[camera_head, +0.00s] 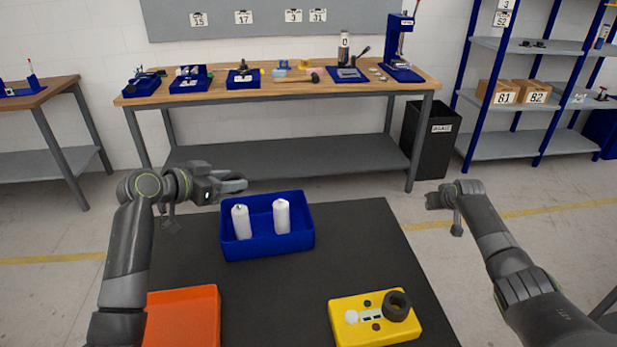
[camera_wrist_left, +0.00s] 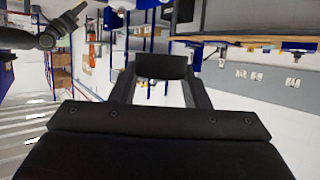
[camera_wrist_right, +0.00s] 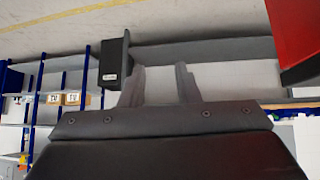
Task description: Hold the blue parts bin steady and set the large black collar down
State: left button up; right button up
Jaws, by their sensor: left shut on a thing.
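The blue parts bin (camera_head: 268,249) stands on the dark table with two white cylinders (camera_head: 241,222) (camera_head: 282,216) upright inside. My left gripper (camera_head: 236,184) is above the table beyond the bin's back left corner, apart from the bin. It is shut on a dark, block-like piece (camera_wrist_left: 162,66) seen side-on between the fingertips in the left wrist view, which looks like the large black collar. My right gripper (camera_head: 437,200) is open and empty, off to the right of the bin; its spread fingers show in the right wrist view (camera_wrist_right: 160,85).
A yellow block (camera_head: 352,334) carries a black ring (camera_head: 397,305) and small round parts at the front right. An orange tray (camera_head: 190,318) lies front left. Bare dark table (camera_head: 350,235) is right of the bin. A workbench (camera_head: 290,92) stands behind.

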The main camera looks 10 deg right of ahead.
jog(key=w+a+r+g+y, duration=0.1)
jog(key=a+r, duration=0.1)
jog(key=a, duration=0.5)
jog(key=w+a+r+g+y, duration=0.1)
jog(key=w+a+r, duration=0.1)
jog(key=a, duration=0.6)
jog(key=w+a+r+g+y, duration=0.1)
jog(key=w+a+r+g, duration=0.1)
jog(key=a, duration=0.5)
jog(key=shift+a+r+n, duration=0.35)
jog(key=shift+r+n, duration=0.05)
jog(key=shift+r, duration=0.35)
jog(key=s+a+r+g, duration=0.15)
jog(key=a+r, duration=0.25)
jog(key=a, duration=0.4)
notch_tip(320, 180, up, 5)
jog(key=n+g, duration=0.1)
jog(key=g, duration=0.2)
send_over(308, 208)
jog(key=shift+w+f+t+h, duration=0.1)
jog(key=shift+f+t+h, duration=0.05)
jog(key=shift+t+h, duration=0.15)
notch_tip(308, 208, down, 12)
jog(key=shift+r, duration=0.1)
grip_shut()
